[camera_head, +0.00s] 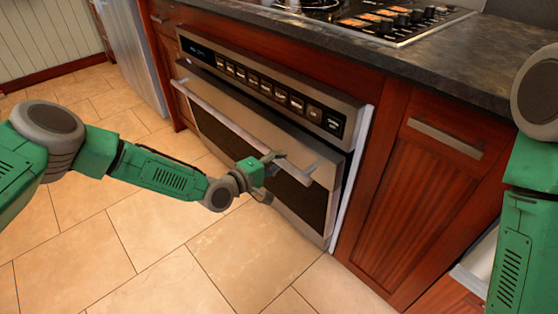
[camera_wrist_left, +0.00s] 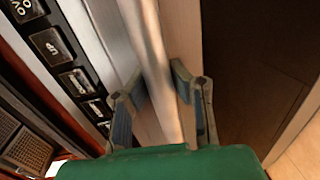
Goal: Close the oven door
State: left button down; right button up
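The oven door (camera_head: 236,146) is a steel-framed panel with a dark window, below the control panel. It stands near upright; I cannot tell whether a small gap is left at its top edge. Its bar handle (camera_head: 232,122) runs across its upper part and also shows in the left wrist view (camera_wrist_left: 157,65). My left gripper (camera_head: 272,161) is at the right part of the handle. In the left wrist view its fingers (camera_wrist_left: 160,92) are apart, one on each side of the bar; firm contact is not clear. My right gripper is out of view.
The control panel (camera_head: 265,86) has a row of black buttons. A dark countertop (camera_head: 452,64) with a cooktop (camera_head: 375,20) lies above. A red wood cabinet (camera_head: 415,185) stands to the right. The tiled floor (camera_head: 150,255) before the oven is clear apart from my arm.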

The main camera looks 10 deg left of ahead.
pick_arm(q)
jog(key=shift+f, duration=0.1)
jog(key=w+d+b, duration=0.2)
jog(key=w+b, duration=0.1)
jog(key=shift+d+r, duration=0.2)
jog(key=shift+r, duration=0.1)
jog(key=shift+d+r, duration=0.1)
jog(key=shift+r, duration=0.15)
jog(key=c, duration=1.4)
grip_release()
jog(key=shift+w, duration=0.1)
jog(key=shift+o, duration=0.2)
send_near(293, 149)
jog(key=v, duration=0.3)
